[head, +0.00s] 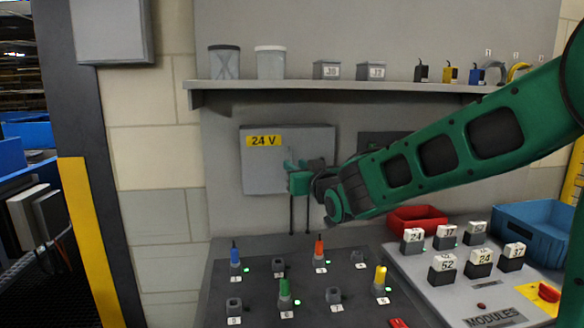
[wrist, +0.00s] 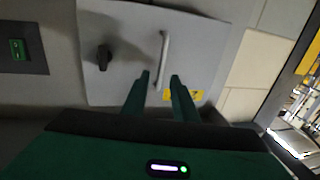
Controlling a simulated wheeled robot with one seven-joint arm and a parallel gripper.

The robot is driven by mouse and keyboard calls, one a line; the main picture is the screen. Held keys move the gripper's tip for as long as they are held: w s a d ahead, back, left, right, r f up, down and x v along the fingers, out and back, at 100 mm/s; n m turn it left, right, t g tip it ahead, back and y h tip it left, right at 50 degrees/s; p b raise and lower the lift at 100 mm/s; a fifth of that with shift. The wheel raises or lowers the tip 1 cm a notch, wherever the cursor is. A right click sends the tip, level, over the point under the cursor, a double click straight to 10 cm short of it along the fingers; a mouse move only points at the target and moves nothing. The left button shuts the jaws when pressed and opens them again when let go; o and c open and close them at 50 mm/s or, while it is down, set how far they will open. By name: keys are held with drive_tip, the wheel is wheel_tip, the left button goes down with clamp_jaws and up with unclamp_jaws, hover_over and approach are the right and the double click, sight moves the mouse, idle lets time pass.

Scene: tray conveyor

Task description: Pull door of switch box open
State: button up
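The grey switch box (head: 262,175) with a yellow "24 V" label hangs on the wall left of my arm in the head view. Its door looks closed. In the wrist view the door (wrist: 130,25) carries a pale bar handle (wrist: 164,48) and a dark knob (wrist: 104,57). My green gripper (head: 297,165) is in front of the door's right part. In the wrist view my gripper (wrist: 160,76) is open, with the handle's lower part between its fingertips. I cannot tell whether the fingers touch it. My gripper hides the handle and knob in the head view.
A shelf (head: 340,86) with cups and small parts runs above the box. Below are a panel of coloured plugs (head: 258,308) and a modules board (head: 445,290). A red bin (head: 417,217) and a blue bin (head: 535,225) stand at the right. A yellow-marked post (head: 85,230) is left.

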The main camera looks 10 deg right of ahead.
drive_tip(key=w, duration=0.3)
drive_tip(key=shift+a, duration=0.3)
clamp_jaws()
drive_tip(key=shift+d, duration=0.1)
idle(1.1)
